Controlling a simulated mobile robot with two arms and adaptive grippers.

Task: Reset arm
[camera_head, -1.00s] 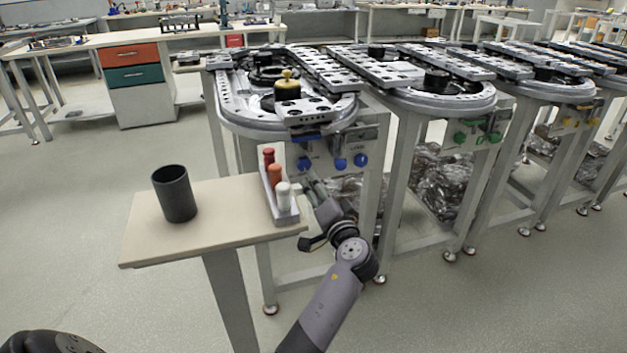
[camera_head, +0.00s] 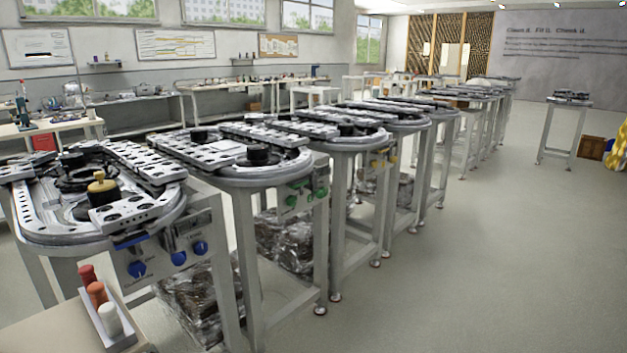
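Neither of my arms nor grippers shows in the head view now. A grey rack (camera_head: 107,325) stands on the small beige table (camera_head: 50,333) at the lower left. It holds a red peg (camera_head: 87,274), an orange peg (camera_head: 97,293) and a white peg (camera_head: 110,318), all upright. The nearest ring track station (camera_head: 40,222) carries a black part with a brass-coloured top (camera_head: 102,190). Blue knobs (camera_head: 179,258) are on its front panel.
More ring track stations (camera_head: 240,172) run in a row toward the back right, with wrapped bundles (camera_head: 290,245) under some. A separate stand (camera_head: 568,115) is at the far right. The floor (camera_head: 470,260) at right is clear.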

